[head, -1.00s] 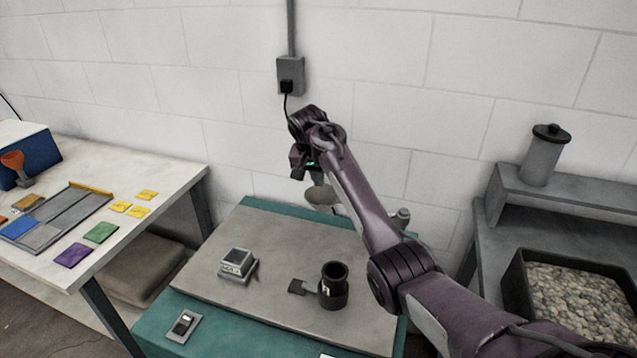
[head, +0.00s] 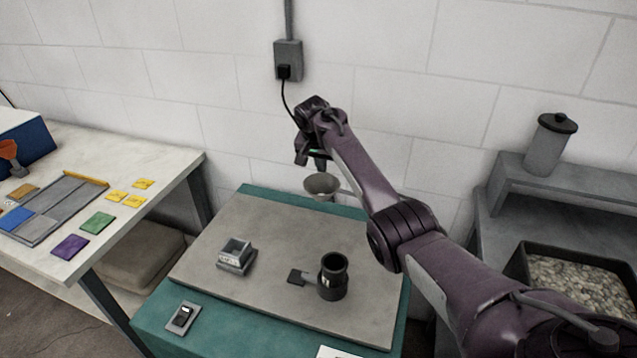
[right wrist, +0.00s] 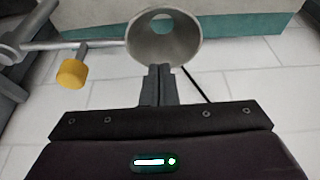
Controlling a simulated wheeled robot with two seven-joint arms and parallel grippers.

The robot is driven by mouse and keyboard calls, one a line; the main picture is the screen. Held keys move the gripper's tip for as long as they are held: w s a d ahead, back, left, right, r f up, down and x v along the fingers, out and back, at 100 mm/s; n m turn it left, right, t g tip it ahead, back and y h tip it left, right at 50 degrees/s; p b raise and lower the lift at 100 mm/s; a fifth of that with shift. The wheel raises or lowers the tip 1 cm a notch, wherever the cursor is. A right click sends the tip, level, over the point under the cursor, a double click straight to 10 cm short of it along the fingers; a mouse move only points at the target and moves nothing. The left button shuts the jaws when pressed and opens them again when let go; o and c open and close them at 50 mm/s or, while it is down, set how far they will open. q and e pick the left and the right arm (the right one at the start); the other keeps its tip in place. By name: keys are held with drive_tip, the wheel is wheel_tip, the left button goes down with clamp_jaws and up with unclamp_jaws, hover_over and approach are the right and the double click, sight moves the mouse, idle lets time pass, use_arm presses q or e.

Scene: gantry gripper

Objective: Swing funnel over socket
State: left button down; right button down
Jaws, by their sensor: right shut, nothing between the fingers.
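The pale grey funnel (head: 321,187) hangs on a side rod above the back part of the bench board. In the right wrist view the funnel (right wrist: 163,40) shows its wide mouth, with its rod running left. My right gripper (head: 320,165) is shut and empty, just above and behind the funnel. In the wrist view its fingertips (right wrist: 158,80) are at the near rim; I cannot tell if they touch. A square grey block with an open top (head: 236,255) and a black cylindrical cup (head: 333,277) stand on the board, away from the funnel; I cannot tell which is the socket. My left gripper is out of view.
A yellow knob (right wrist: 72,73) is on the rod's mount. A switch (head: 182,317) is at the teal bench's front left. A gravel tray (head: 515,268) and lidded canister (head: 550,145) are at right. The wall is close behind. The board's left front is clear.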

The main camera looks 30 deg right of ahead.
sight(318, 196)
drive_tip(key=f, duration=0.1)
drive_tip(key=f+p, duration=0.1)
drive_tip(key=f, duration=0.1)
drive_tip(key=f+p, duration=0.1)
drive_tip(key=f, duration=0.1)
drive_tip(key=shift+s+a, duration=0.25)
drive_tip(key=shift+a, duration=0.1)
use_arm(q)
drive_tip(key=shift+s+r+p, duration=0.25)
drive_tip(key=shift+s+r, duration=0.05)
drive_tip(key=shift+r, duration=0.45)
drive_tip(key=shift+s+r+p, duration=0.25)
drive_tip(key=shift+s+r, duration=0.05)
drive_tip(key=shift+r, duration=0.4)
use_arm(e)
drive_tip(key=shift+s+a+f, duration=0.35)
drive_tip(key=shift+a+f, duration=0.05)
drive_tip(key=shift+a, duration=0.05)
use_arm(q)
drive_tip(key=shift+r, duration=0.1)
